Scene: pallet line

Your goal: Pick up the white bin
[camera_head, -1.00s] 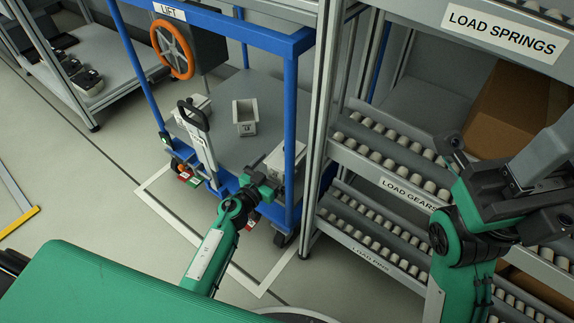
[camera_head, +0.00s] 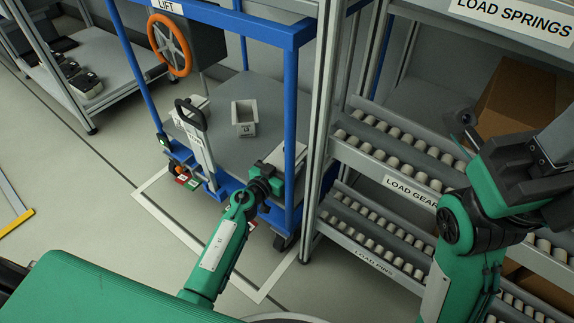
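Light-coloured bins stand on the grey deck (camera_head: 222,88) of the blue lift cart. A small open-topped white bin (camera_head: 244,116) stands upright near the middle of the deck. Another pale bin (camera_head: 290,153) is at the right front corner, partly hidden by my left gripper and a blue post. A third is at the left, partly behind the handle. My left gripper (camera_head: 274,172) is at the right front bin, its fingers largely hidden; I cannot tell whether it touches. My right gripper (camera_head: 467,130) is in front of the roller shelves, with its finger opening unclear.
The cart's blue posts (camera_head: 290,125) and black handle (camera_head: 190,113) stand close around the bins. Roller shelves (camera_head: 385,145) with a cardboard box (camera_head: 520,95) are at the right. Open floor lies left of the cart.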

